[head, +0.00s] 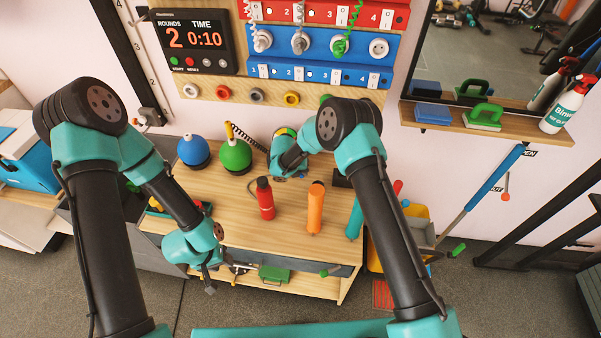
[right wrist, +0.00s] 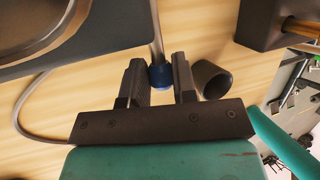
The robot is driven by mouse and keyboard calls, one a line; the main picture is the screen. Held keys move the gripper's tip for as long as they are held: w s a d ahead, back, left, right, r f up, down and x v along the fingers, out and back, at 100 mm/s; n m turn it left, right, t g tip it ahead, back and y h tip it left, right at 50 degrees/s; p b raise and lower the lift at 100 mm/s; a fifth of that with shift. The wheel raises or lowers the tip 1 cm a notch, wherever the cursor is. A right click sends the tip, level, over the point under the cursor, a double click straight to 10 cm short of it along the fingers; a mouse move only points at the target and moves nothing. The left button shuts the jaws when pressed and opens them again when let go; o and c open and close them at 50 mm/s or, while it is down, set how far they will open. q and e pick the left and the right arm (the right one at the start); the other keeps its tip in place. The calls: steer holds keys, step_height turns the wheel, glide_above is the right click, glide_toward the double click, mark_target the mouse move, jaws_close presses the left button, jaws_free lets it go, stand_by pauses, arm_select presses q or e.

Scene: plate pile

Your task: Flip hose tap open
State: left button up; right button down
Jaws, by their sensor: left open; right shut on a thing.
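In the right wrist view my right gripper (right wrist: 158,64) is shut on a small blue collar (right wrist: 160,76) at the end of a thin metal rod. I cannot tell whether this is part of the hose tap. A dark hollow cylinder (right wrist: 211,80) lies just right of the fingers. In the head view the right gripper's jaws are hidden behind its wrist at the back of the wooden bench (head: 240,200). My left gripper (head: 210,284) is open and empty at the bench's front left. No hose tap can be made out for certain in the head view.
A red bottle (head: 265,198), an orange bottle (head: 315,205) and a green round vessel (head: 235,156) stand on the bench. A blue round vessel (head: 193,151) stands at its back left. A grey hose or cable (right wrist: 27,125) curves through the right wrist view.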

steer(key=c, duration=0.9)
jaws_free()
steer(key=shift+r, duration=0.15)
steer(key=v, duration=1.7)
